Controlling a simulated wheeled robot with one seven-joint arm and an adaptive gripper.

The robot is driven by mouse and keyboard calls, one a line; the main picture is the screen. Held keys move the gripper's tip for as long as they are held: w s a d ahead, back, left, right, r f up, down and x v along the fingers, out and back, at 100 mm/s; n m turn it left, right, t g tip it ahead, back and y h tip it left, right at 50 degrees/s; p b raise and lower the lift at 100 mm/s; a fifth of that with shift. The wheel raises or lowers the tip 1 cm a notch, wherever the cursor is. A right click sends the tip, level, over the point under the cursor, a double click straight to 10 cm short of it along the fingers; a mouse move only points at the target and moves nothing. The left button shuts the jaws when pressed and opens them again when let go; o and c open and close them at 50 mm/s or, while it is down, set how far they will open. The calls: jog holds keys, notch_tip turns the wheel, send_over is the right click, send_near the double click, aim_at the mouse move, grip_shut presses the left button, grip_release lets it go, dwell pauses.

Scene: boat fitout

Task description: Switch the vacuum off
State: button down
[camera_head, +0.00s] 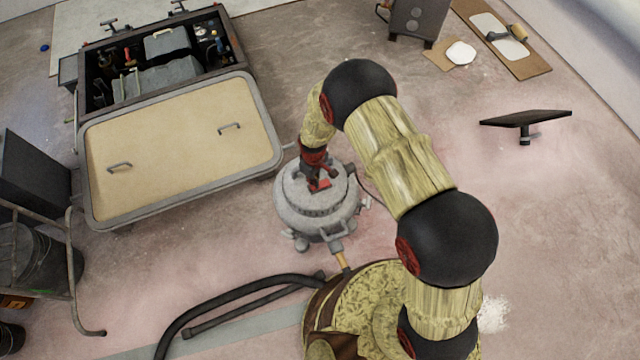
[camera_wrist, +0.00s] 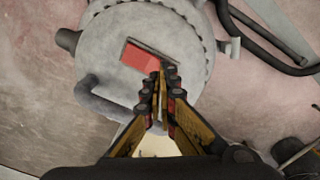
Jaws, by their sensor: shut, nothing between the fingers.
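The vacuum (camera_head: 315,212) is a round grey canister standing on the floor in the middle of the head view. Its lid (camera_wrist: 115,30) fills the upper part of the wrist view. A red rocker switch (camera_wrist: 138,59) sits in a rectangular recess on the lid; its right part is hidden behind my fingertips. My gripper (camera_wrist: 159,70) is shut and empty, with its tips over or at the right end of the switch. I cannot tell whether they touch it. In the head view my gripper (camera_head: 316,180) points down at the vacuum's top, with some red of the switch showing beside it.
A black hose (camera_head: 230,295) lies on the floor in front of the vacuum. The floor between the panel and vacuum is mostly clear.

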jog(key=shift+f+b, duration=0.6)
jog(key=shift+f, duration=0.45)
dwell(0.4)
jog(key=shift+r+p, duration=2.35)
jog(key=shift+r, duration=1.25)
